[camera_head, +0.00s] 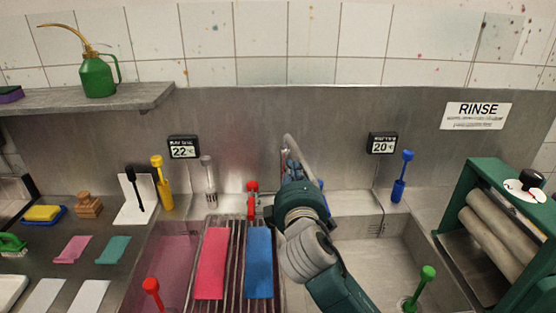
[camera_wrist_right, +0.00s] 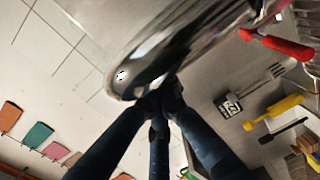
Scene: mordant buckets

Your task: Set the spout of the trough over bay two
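The shiny metal spout (camera_head: 293,146) rises at the back of the trough (camera_head: 352,203), near its middle; my right arm hides its lower part. Bay two (camera_head: 380,257) is the pale basin on the right, below the display reading 20. Bay one (camera_head: 172,266) is the pinkish basin on the left, under the display reading 22. In the right wrist view my dark fingers (camera_wrist_right: 163,98) converge, tips together, against the edge of the spout (camera_wrist_right: 150,70). No grip around it is visible. My left gripper is not in view.
A ribbed rack with a red cloth (camera_head: 212,263) and a blue cloth (camera_head: 259,262) lies between the bays. Red, yellow, blue and green (camera_head: 419,288) upright tools stand around the trough. A green roller press (camera_head: 500,235) stands at the right.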

